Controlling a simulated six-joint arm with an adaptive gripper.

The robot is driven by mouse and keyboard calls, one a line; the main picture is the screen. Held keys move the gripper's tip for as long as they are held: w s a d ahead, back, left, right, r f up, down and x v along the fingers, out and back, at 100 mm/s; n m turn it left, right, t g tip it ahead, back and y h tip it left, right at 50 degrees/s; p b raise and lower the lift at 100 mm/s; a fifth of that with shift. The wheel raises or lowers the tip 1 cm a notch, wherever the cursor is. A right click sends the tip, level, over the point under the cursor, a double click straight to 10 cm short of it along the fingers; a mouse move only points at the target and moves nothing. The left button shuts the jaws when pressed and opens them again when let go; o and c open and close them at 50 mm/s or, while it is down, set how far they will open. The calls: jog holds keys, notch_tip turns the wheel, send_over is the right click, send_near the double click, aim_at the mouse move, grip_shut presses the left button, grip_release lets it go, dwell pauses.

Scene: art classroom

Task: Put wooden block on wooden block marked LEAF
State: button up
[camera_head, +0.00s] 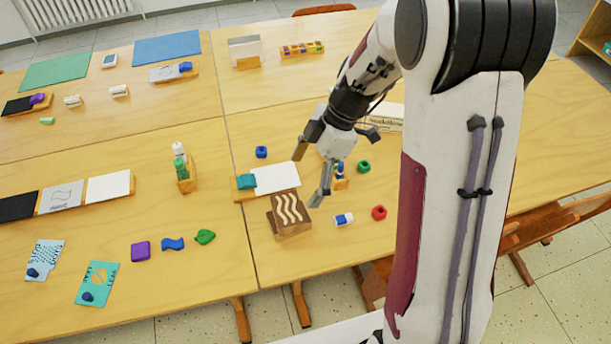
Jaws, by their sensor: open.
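A brown wooden block (290,207) with white wavy lines on its top is near the front edge of the table. It appears to rest on another brown wooden block (273,224), of which only a side strip shows. No LEAF mark can be read; the lower block's top is mostly hidden. My gripper (306,182) is open, with its fingers apart above and just behind the wavy block. One fingertip is near the block's right back corner. I cannot tell whether it touches, but nothing shows held between the fingers.
A white sheet (277,178) with a teal piece lies behind the blocks. A bottle holder (187,176) stands left.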

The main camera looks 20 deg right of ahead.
jog(key=s+d+r+m+t+h, duration=0.2)
jog(key=s+r+m+t+h, duration=0.2)
jog(key=s+r+m, duration=1.4)
jog(key=s+t, duration=0.1)
jog(key=s, duration=0.1)
jog(key=shift+s+d+r+t, duration=0.2)
jog(key=shift+s+t, duration=0.1)
jog(key=shift+s, duration=0.1)
